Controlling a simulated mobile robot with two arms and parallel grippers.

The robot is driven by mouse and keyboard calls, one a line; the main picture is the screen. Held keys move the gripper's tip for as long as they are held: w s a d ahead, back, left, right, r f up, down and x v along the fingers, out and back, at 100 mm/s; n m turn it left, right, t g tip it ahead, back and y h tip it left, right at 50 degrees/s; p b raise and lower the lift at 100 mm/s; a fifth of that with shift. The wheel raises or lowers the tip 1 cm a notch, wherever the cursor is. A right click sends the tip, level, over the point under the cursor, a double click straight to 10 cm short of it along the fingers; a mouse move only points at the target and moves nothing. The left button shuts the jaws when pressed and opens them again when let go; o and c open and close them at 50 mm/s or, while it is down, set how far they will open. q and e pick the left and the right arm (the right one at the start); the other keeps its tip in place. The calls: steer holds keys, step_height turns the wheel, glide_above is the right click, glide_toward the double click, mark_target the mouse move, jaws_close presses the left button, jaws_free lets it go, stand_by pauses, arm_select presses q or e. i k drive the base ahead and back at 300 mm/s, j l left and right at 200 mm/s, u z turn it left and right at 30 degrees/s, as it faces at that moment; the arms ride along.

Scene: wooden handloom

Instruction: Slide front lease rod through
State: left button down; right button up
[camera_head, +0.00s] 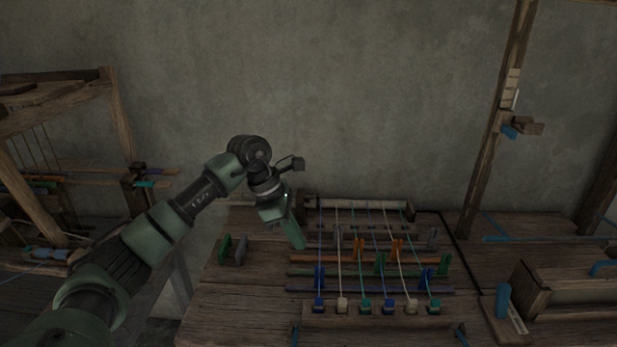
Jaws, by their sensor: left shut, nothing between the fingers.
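My left gripper (297,234) comes in from the left and points down near the left edge of the warp threads. Its fingers look shut, with nothing held. Several blue, white and green threads (341,260) run from a back bar (356,205) to a front wooden block (372,314) with coloured clips. Several thin rods lie crosswise at the threads: an orange one (310,259), a green one (302,272) and a blue one (302,290). I cannot tell which is the front lease rod. My right gripper is out of view.
A small green holder (233,250) stands on the wooden table (230,300) left of the threads. A wooden post (490,130) rises at the right. A wooden box (560,300) sits front right, and a loom frame (120,120) stands left.

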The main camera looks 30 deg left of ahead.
mark_target(316, 206)
steer(key=i+j, duration=0.75)
steer(key=i, duration=0.15)
